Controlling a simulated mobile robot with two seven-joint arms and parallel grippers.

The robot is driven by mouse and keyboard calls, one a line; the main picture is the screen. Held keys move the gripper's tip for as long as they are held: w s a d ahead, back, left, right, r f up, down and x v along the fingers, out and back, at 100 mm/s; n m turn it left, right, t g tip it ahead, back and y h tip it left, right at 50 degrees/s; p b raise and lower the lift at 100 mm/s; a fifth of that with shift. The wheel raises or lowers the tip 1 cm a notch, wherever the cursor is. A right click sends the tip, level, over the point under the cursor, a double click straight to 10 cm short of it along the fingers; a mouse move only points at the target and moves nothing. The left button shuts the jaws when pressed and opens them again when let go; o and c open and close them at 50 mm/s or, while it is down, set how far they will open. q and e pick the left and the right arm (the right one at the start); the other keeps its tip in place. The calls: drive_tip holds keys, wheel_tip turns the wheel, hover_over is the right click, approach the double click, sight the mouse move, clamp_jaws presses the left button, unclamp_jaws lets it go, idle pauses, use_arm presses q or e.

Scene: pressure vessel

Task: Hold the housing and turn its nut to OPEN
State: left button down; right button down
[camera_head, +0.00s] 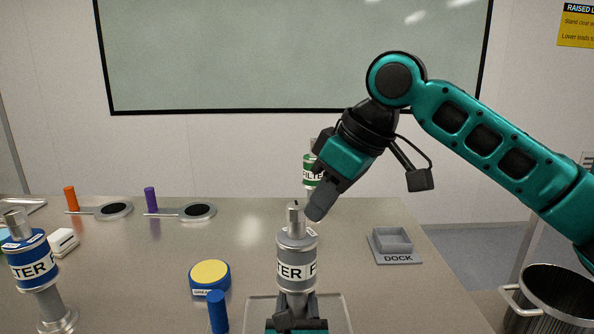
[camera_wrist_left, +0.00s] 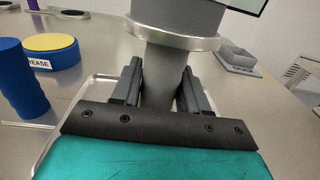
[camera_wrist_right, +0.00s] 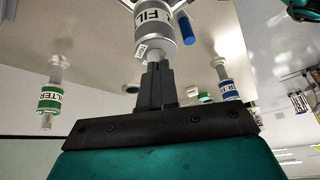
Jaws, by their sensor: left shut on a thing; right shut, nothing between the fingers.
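The grey filter housing (camera_head: 296,265) stands upright at the front middle of the table, with its nut (camera_head: 294,213) on top. My left gripper (camera_head: 296,308) is at the housing's lower stem; in the left wrist view its fingers (camera_wrist_left: 160,82) are shut around the grey stem (camera_wrist_left: 165,72), below the wide ring. My right gripper (camera_head: 317,210) is shut and empty, its tips close to the right of the nut. In the right wrist view its closed fingers (camera_wrist_right: 157,72) point at the housing's top (camera_wrist_right: 155,45) and hide the nut. I cannot tell whether they touch.
A blue filter housing (camera_head: 30,262) stands at left, and a green one (camera_head: 311,170) behind my right arm. A blue cylinder (camera_head: 217,312) and a yellow-topped grease pot (camera_head: 209,275) stand left of the grey housing. A dock (camera_head: 395,244) lies to the right, near a pot (camera_head: 550,300).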

use_arm(q)
drive_tip(key=shift+f, duration=0.3)
use_arm(e)
drive_tip(key=shift+w+a, duration=0.1)
drive_tip(key=shift+w, duration=0.05)
use_arm(q)
drive_tip(key=shift+s, duration=0.1)
use_arm(e)
drive_tip(key=shift+w+d, duration=0.25)
drive_tip(key=shift+w, duration=0.25)
drive_tip(key=shift+d, duration=0.15)
idle(0.4)
wheel_tip(320, 180, up, 6)
drive_tip(key=shift+d, duration=0.2)
idle(0.4)
